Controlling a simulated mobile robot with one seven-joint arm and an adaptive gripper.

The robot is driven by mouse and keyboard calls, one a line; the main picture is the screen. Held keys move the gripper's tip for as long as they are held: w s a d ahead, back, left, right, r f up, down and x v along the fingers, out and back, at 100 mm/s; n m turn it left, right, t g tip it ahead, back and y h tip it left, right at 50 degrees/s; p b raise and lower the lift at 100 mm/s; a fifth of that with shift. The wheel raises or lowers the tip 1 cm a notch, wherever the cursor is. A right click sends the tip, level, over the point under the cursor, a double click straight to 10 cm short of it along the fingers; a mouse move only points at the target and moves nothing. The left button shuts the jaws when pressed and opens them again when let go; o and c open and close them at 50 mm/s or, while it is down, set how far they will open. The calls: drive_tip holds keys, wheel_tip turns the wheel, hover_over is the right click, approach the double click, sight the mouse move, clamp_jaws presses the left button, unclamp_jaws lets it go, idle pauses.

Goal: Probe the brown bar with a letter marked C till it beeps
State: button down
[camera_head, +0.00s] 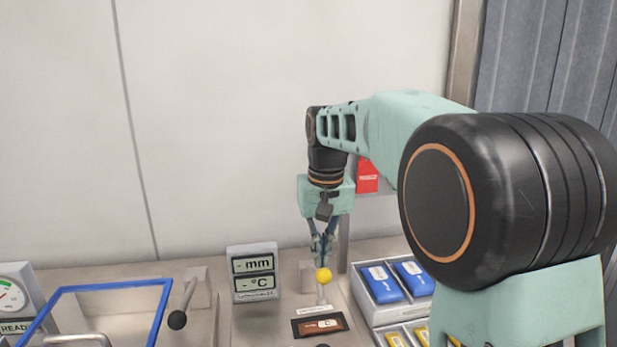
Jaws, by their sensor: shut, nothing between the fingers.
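A dark brown bar (303,329) with a pale label reading C lies flat on the bench in the lower middle of the view. My gripper (323,260) points down behind and above the bar, with its fingers closed and nothing visible held between them. A yellow ball (324,275) on a thin pale stem shows just below the fingertips. I cannot tell whether the fingertips touch the ball. A grey display (254,272) reading "- mm" and "- °C" stands upright left of the gripper.
Right of the bar, a compartmented tray (375,316) holds blue packs (383,286) and yellow items (396,340). A black-knobbed lever (178,319), a blue frame (110,286) and a gauge (13,297) are at left. A red box (367,177) sits behind my arm.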

sight(325, 277)
drive_tip(key=shift+f, duration=0.1)
drive_tip(key=shift+s+d+f+b, duration=0.15)
drive_tip(key=shift+s+f+b, duration=0.5)
drive_tip(key=shift+f+b, duration=0.1)
drive_tip(key=shift+f, duration=0.1)
drive_tip(key=shift+s+d+f+b, duration=0.1)
drive_tip(key=shift+s+f+b, duration=0.45)
drive_tip(key=shift+f+b, duration=0.25)
drive_tip(key=shift+s+d+f+b, duration=0.1)
drive_tip(key=shift+s+f+b, duration=0.3)
drive_tip(key=shift+f+b, duration=0.4)
drive_tip(key=shift+s+f+b, duration=0.2)
drive_tip(key=shift+f+b, duration=0.15)
drive_tip(key=shift+f, duration=0.15)
drive_tip(key=shift+s+f+b, duration=0.2)
drive_tip(key=shift+f+b, duration=0.15)
drive_tip(key=shift+f, duration=0.2)
